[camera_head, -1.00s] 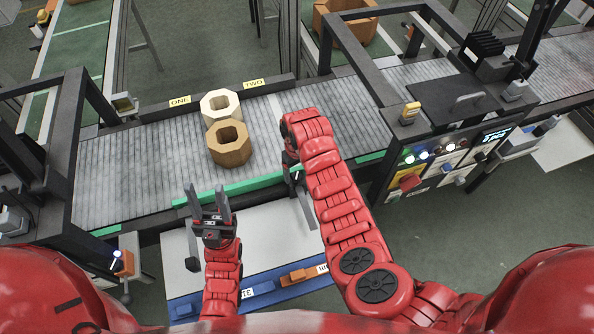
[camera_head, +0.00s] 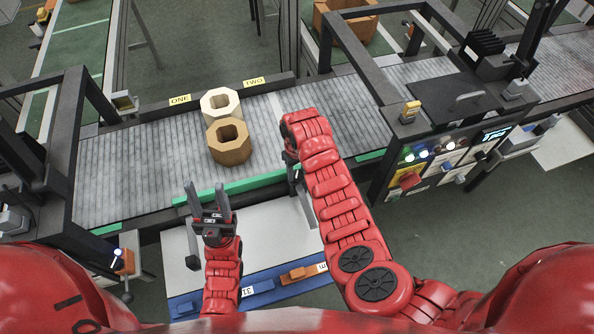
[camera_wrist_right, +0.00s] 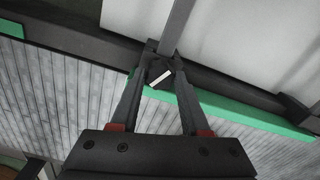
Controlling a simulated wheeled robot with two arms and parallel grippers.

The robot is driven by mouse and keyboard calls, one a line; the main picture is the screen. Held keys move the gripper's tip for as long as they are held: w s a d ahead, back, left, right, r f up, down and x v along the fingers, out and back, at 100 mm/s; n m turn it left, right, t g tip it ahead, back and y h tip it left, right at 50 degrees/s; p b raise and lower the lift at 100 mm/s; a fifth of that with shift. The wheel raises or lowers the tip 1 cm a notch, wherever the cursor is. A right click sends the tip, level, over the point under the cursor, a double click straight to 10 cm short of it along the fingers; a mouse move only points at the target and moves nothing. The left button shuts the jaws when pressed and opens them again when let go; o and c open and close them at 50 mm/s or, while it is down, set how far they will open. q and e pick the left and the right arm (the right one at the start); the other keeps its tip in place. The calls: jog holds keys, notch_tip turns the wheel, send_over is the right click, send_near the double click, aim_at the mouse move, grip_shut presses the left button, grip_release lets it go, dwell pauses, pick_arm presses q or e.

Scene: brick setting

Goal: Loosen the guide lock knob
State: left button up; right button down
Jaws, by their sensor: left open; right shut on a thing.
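The guide lock knob (camera_wrist_right: 161,72) is a small dark knob with a white mark, at the near edge of the conveyor beside the green guide rail. In the right wrist view it sits between my right gripper's fingertips (camera_wrist_right: 158,82), which are shut on it. In the head view my right gripper (camera_head: 294,172) is at that edge, and my forearm and wrist hide most of the knob. A grey bar (camera_head: 308,208) extends from there toward me. My left gripper (camera_head: 209,200) is open and empty, above the near edge left of the knob.
A tan octagonal ring (camera_head: 229,150) and a cream ring (camera_head: 219,98) stand on the grey conveyor (camera_head: 140,165). The green guide rail (camera_head: 240,186) runs along its near side. A control panel (camera_head: 440,160) is at right. A white table with a blue strip (camera_head: 215,301) lies nearer me.

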jog(key=shift+f+b, duration=0.2)
jog(key=shift+b, duration=0.2)
jog(key=n+b, duration=0.3)
jog(key=b, duration=0.2)
jog(key=shift+f, duration=0.2)
jog(key=shift+r+n+b, duration=0.25)
jog(key=shift+n+b, duration=0.5)
jog(key=shift+n, duration=0.45)
jog(key=n, duration=0.3)
jog(key=shift+r+n, duration=0.1)
jog(key=shift+n, duration=0.2)
jog(key=n, duration=1)
jog(key=shift+n, duration=2.1)
